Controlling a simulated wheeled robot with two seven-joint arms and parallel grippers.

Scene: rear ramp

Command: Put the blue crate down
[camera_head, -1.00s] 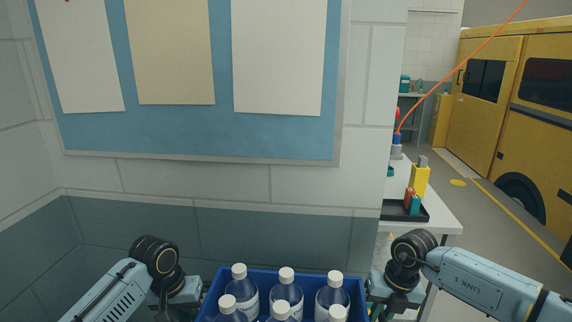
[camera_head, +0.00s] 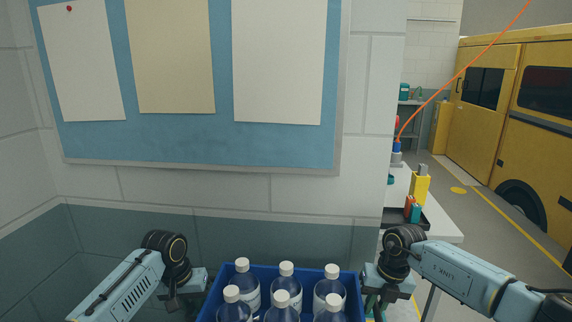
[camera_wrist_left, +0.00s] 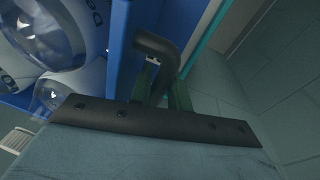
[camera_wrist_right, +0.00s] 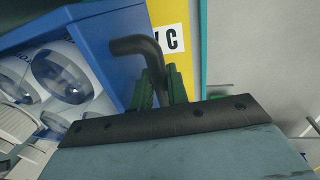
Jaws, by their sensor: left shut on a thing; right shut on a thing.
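The blue crate (camera_head: 262,267) is at the bottom centre of the head view, with several capped bottles (camera_head: 286,282) standing in it. Its lower part is cut off by the picture edge. My left gripper (camera_wrist_left: 163,90) is shut on a dark bent handle (camera_wrist_left: 160,52) at the crate's left side. My right gripper (camera_wrist_right: 160,88) is shut on a matching dark handle (camera_wrist_right: 143,46) at its right side. The crate's blue wall (camera_wrist_right: 100,38) shows in the right wrist view. What lies under the crate is hidden.
A block wall with a blue notice board (camera_head: 190,148) stands ahead. To the right, a white table (camera_head: 440,224) holds a dark tray (camera_head: 393,216) and small items. A yellow vehicle (camera_head: 505,140) stands further right. Open floor shows between table and vehicle.

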